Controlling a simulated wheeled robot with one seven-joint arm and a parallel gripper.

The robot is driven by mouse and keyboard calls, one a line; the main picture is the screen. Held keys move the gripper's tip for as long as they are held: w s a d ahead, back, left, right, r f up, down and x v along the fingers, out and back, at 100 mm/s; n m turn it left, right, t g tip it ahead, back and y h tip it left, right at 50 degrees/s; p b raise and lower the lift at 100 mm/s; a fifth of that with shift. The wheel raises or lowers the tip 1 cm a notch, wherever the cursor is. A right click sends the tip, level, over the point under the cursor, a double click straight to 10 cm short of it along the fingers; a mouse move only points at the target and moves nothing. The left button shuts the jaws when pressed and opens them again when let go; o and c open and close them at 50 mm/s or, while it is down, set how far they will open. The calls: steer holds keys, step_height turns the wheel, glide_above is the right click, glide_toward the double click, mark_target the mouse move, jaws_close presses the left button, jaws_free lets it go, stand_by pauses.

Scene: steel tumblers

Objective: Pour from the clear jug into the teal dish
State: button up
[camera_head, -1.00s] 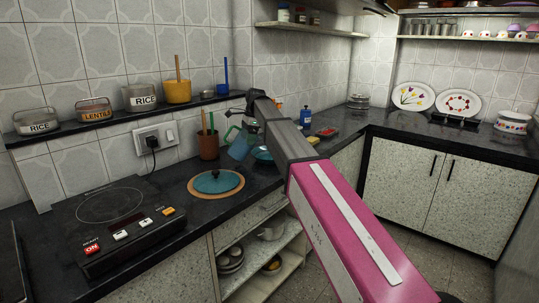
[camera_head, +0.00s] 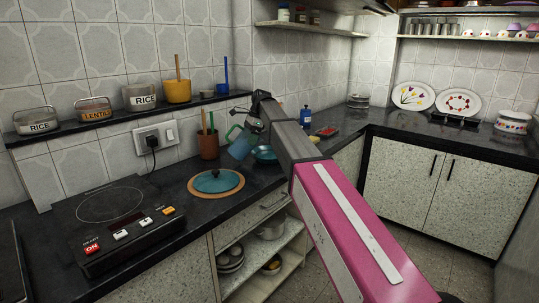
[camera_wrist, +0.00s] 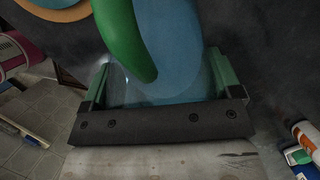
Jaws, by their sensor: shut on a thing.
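The clear jug (camera_head: 241,146) has a bluish see-through body and a green handle. It is held above the counter, looking tilted in the head view. My gripper (camera_head: 252,124) is shut on it. In the wrist view the jug (camera_wrist: 185,45) fills the space between the two green fingers of my gripper (camera_wrist: 160,85). I cannot tell whether anything is flowing from the jug or is in the dish.
A brown utensil pot (camera_head: 209,146) stands left of the jug. A blue bottle (camera_head: 305,117) and a red item (camera_head: 327,132) are beyond. An induction hob (camera_head: 115,215) is at left.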

mark_target(240, 136)
steer(key=shift+w+d+f, duration=0.1)
steer(key=shift+d+f, duration=0.05)
steer(key=shift+d, duration=0.05)
steer(key=shift+w+d+f+g+y+p, duration=0.1)
steer(key=shift+d+f+g+y+p, duration=0.2)
steer(key=shift+y+p, duration=0.4)
steer(key=shift+w+d+f+g+y+p, duration=0.1)
steer(key=shift+f+g+y+p, duration=0.25)
steer(key=shift+y, duration=0.55)
stand_by(2.9)
steer(key=shift+s+a+r, duration=0.1)
steer(key=shift+r, duration=0.05)
steer(key=shift+s+a+r+t+h, duration=0.1)
steer(key=shift+a+r+t+h, duration=0.2)
steer(key=shift+h, duration=0.5)
steer(key=shift+s+a+r+t+h, duration=0.15)
steer(key=shift+r+t+h, duration=0.2)
steer(key=shift+h, duration=0.45)
